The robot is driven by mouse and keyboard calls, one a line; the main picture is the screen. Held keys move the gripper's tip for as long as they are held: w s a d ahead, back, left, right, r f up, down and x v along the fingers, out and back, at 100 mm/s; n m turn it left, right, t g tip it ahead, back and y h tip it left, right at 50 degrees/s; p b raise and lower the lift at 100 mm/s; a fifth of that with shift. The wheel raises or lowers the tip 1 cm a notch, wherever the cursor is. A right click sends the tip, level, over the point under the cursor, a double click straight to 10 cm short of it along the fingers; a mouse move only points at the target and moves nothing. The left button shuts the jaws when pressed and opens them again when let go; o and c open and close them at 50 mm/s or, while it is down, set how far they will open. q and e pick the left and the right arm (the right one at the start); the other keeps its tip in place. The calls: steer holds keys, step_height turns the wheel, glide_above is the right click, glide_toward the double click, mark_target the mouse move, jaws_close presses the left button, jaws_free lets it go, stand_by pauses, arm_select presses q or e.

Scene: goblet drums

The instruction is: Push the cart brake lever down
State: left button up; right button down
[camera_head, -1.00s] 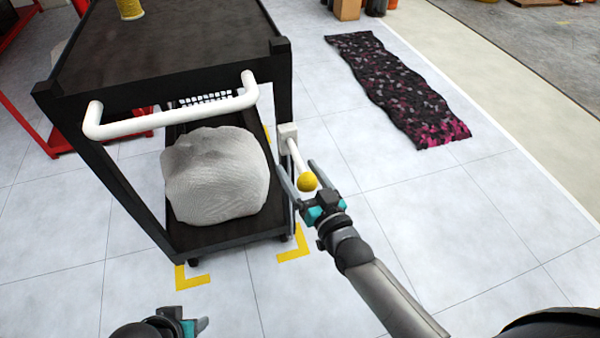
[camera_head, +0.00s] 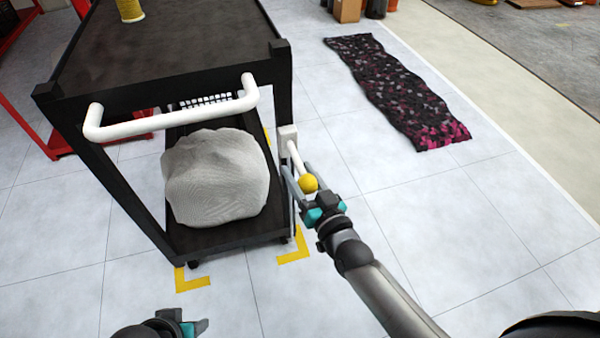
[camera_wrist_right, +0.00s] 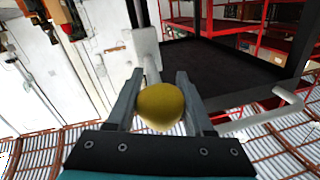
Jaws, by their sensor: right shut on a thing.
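The black cart (camera_head: 150,50) stands at the left with a white push handle (camera_head: 180,120). Its brake lever (camera_head: 296,158) is a white rod with a yellow ball knob (camera_head: 308,183), joined to a white block (camera_head: 287,137) on the cart's right post. The rod slopes down toward me. My right gripper (camera_head: 298,178) is shut on the lever, with its fingers on either side of the rod and knob. The knob also shows between the fingers in the right wrist view (camera_wrist_right: 160,105). My left gripper (camera_head: 198,327) shows only partly at the bottom edge; its fingers are unclear.
A grey-white cloth-like bundle (camera_head: 215,175) sits on the cart's lower shelf. Yellow corner marks (camera_head: 192,283) lie on the floor by the cart. A dark pink-patterned mat (camera_head: 400,90) lies at the upper right. The floor right of the cart is mostly clear.

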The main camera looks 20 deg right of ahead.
steer(key=shift+f, duration=0.35)
stand_by(0.6)
steer(key=shift+f, duration=1.05)
arm_select(q)
step_height(320, 180, up, 3)
steer(key=shift+f+b, duration=0.2)
steer(key=shift+b, duration=0.4)
arm_select(e)
steer(key=shift+w+f, duration=0.5)
steer(key=shift+f, duration=0.4)
arm_select(q)
steer(key=shift+f, duration=0.1)
arm_select(e)
steer(key=shift+w+d+r, duration=0.1)
steer(key=shift+w+r, duration=0.05)
steer(key=shift+r, duration=0.1)
